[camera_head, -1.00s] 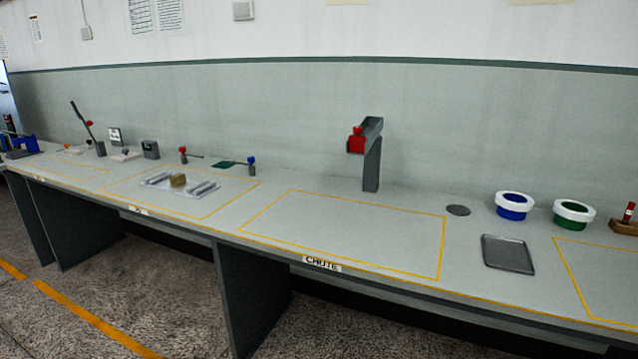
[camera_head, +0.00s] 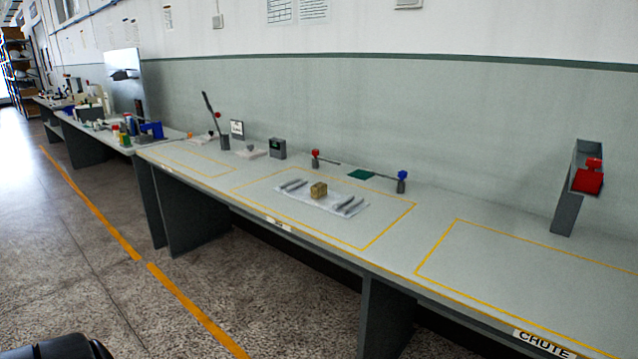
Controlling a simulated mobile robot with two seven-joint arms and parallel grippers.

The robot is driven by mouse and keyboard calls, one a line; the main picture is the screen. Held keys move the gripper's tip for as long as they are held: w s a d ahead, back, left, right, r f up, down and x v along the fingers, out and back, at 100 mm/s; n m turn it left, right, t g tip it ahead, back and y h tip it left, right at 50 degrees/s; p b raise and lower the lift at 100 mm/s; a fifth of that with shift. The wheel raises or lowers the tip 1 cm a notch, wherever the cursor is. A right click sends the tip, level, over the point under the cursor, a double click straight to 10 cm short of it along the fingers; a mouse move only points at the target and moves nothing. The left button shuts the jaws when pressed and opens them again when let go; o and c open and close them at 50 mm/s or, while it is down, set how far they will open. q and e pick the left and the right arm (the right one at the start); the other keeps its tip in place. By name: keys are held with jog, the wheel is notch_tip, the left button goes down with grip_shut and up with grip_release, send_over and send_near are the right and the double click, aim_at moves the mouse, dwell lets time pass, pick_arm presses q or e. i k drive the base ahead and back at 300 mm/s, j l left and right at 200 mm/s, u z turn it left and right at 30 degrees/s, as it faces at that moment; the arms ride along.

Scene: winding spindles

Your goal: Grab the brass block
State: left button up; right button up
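The brass block (camera_head: 319,190) is a small tan-gold block. It sits on a white sheet or plate (camera_head: 318,203) inside a yellow-outlined area of the long grey bench. Dark grey bars lie on both sides of it, apart from it. Neither of my grippers shows in the head view.
The bench (camera_head: 390,246) runs along the wall. A chute stand with a red part (camera_head: 588,182) rises at right. A red-knobbed post (camera_head: 315,158), a blue-knobbed post (camera_head: 402,182) and a dark box (camera_head: 278,149) stand behind the block. The floor (camera_head: 110,240) at left is clear.

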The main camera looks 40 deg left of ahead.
aim_at(318, 190)
jog(key=i+j+z, duration=0.1)
jog(key=j, duration=1.05)
jog(key=i+j+z, duration=0.15)
jog(key=j, duration=0.95)
jog(key=k, duration=0.05)
